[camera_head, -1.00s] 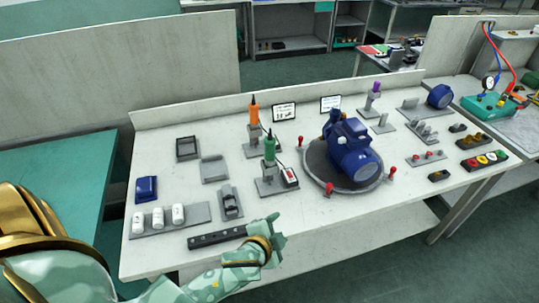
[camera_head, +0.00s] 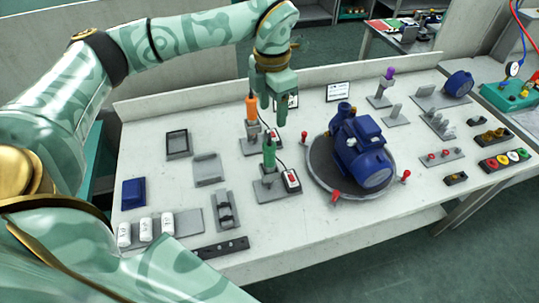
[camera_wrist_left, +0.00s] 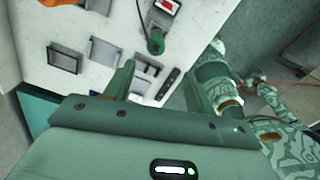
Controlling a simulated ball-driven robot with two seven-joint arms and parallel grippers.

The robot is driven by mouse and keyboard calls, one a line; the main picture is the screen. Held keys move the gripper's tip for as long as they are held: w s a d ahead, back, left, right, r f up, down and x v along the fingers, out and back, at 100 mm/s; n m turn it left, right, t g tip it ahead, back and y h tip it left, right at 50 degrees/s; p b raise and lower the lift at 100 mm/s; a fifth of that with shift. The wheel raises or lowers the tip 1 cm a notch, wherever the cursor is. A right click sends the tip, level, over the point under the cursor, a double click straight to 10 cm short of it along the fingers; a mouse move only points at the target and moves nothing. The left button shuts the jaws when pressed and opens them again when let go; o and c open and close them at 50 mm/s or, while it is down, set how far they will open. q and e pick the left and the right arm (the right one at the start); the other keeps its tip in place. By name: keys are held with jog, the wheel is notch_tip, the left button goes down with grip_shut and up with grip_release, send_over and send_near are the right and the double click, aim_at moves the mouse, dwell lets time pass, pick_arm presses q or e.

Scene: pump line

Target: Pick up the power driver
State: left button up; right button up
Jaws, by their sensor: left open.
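Two upright tools stand in grey holders on the bench, an orange one (camera_head: 251,108) and a green one (camera_head: 269,155); I cannot tell for certain which is the power driver. The green one also shows in the left wrist view (camera_wrist_left: 155,43), and part of the orange one (camera_wrist_left: 55,3) shows at the top left edge there. My left gripper (camera_head: 267,106) points down above the bench, close to the orange tool in the picture and apparently above it. It is open and empty, its fingers spread in the left wrist view (camera_wrist_left: 158,82). My right gripper is not visible in the head view.
A blue pump (camera_head: 361,150) sits on a round plate with red knobs, right of the tools. Sign cards (camera_head: 338,92) stand behind. Grey fixtures (camera_head: 207,168) and white cylinders (camera_head: 145,229) are to the left.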

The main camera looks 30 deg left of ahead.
aim_at(270, 152)
pick_arm(q)
notch_tip(270, 152, down, 11)
jog(key=shift+a+r+b, duration=0.15)
jog(key=shift+r+b, duration=0.05)
jog(key=shift+b, duration=0.55)
jog(key=f, duration=0.4)
jog(key=shift+a+f+b, duration=0.2)
jog(key=shift+f+b, duration=0.15)
jog(key=shift+f, duration=0.3)
jog(key=c, duration=1.1)
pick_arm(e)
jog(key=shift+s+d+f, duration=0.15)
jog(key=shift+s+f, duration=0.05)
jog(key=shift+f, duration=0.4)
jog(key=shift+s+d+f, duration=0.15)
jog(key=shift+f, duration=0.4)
